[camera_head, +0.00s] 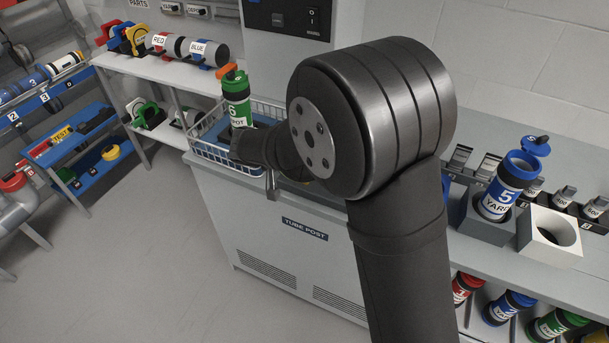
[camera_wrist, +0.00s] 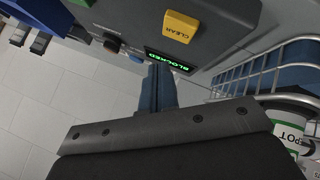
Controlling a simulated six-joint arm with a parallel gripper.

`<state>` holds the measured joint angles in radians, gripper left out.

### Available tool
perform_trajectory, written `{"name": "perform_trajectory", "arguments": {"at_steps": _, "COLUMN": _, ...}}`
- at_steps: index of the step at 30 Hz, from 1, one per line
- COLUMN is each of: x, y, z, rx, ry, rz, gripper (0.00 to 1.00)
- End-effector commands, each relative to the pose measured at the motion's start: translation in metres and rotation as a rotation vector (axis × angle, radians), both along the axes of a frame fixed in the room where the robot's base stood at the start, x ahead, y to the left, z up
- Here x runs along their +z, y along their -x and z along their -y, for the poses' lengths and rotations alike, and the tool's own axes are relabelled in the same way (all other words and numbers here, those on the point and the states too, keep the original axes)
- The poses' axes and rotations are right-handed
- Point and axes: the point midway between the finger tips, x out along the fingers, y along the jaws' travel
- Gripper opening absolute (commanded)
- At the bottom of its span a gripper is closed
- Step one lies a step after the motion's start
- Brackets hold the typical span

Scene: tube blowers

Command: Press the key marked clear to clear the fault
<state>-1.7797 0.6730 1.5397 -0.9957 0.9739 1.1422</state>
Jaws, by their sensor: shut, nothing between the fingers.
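The yellow key marked CLEAR (camera_wrist: 181,27) is at the top of the wrist view, on a dark grey panel (camera_wrist: 130,25). Below it on the same panel a small display (camera_wrist: 168,61) reads BLOCKED in green letters. My gripper (camera_wrist: 158,70) is shut and empty. In the picture its fingertips lie just below the display, a little below and left of the key; I cannot tell whether they touch the panel.
A wire basket (camera_head: 222,152) holds a green tube marked 6 (camera_head: 237,105); that tube also shows at the wrist view's right edge (camera_wrist: 294,130). A round knob (camera_wrist: 112,42) is left of the display. A blue tube marked 5 (camera_head: 502,192) stands in a grey holder at right.

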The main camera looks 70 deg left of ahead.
Motion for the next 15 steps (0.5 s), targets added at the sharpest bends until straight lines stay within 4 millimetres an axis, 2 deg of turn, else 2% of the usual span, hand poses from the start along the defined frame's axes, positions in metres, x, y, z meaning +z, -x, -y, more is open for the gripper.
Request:
{"name": "perform_trajectory", "arguments": {"at_steps": 6, "x": -0.019, "y": 0.000, "z": 0.000, "rx": 0.000, "ry": 0.002, "rz": 0.001, "gripper": 0.00}}
{"name": "perform_trajectory", "arguments": {"at_steps": 15, "x": -0.023, "y": 0.000, "z": 0.000, "rx": 0.000, "ry": 0.000, "rz": 0.000, "gripper": 0.00}}
